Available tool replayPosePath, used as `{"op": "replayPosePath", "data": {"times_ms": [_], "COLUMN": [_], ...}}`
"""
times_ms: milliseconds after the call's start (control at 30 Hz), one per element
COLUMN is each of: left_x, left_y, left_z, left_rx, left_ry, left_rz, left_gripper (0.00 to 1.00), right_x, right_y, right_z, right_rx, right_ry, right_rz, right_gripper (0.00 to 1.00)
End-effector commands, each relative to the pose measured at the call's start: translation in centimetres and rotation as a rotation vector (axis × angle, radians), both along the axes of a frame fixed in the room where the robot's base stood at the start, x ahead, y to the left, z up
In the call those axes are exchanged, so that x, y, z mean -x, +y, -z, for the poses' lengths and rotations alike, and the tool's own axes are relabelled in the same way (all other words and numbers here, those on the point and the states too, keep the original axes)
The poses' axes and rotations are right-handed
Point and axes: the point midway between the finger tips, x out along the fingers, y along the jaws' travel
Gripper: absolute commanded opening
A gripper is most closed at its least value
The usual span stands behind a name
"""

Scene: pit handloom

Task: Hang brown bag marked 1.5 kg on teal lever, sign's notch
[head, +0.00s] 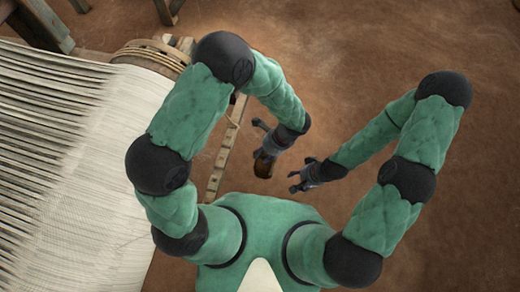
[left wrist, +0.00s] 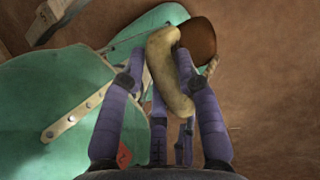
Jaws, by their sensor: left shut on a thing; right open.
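My left gripper (head: 261,139) is shut on a thick beige curved piece (left wrist: 171,75), seen between its purple fingers (left wrist: 165,72) in the left wrist view. A rounded brown bag (head: 263,165) hangs below this gripper in the head view. It also shows beyond the fingertips in the left wrist view (left wrist: 197,38); the beige piece appears to be its handle. No weight mark is readable. My right gripper (head: 298,181) is open and empty, a little right of and below the bag in the head view. I cannot pick out the teal lever or its sign with certainty.
A narrow wooden bar with pegs or holes (head: 222,150) runs left of the bag. The loom's pale warp threads (head: 95,165) fill the left side, with a wooden roller (head: 152,55) at its end. Bare brown floor (head: 350,50) lies open to the right.

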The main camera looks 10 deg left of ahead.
Motion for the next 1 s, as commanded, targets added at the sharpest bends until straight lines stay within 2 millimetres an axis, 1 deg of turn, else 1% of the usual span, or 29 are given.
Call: {"op": "replayPosePath", "data": {"times_ms": [267, 1000], "left_x": [-0.1, -0.4], "left_y": [0.7, 4.7], "left_z": [0.0, 0.4], "left_rx": [-0.001, -0.001], "left_ry": [-0.001, -0.001], "left_rz": [0.016, 0.013], "left_gripper": [0.0, 0.0], "right_x": [0.0, 0.0], "right_y": [0.0, 0.0], "right_z": [0.2, 1.2], "right_rx": [0.0, 0.0], "right_ry": [-0.001, 0.0], "right_rz": [0.0, 0.0], "right_gripper": [0.6, 0.6]}}
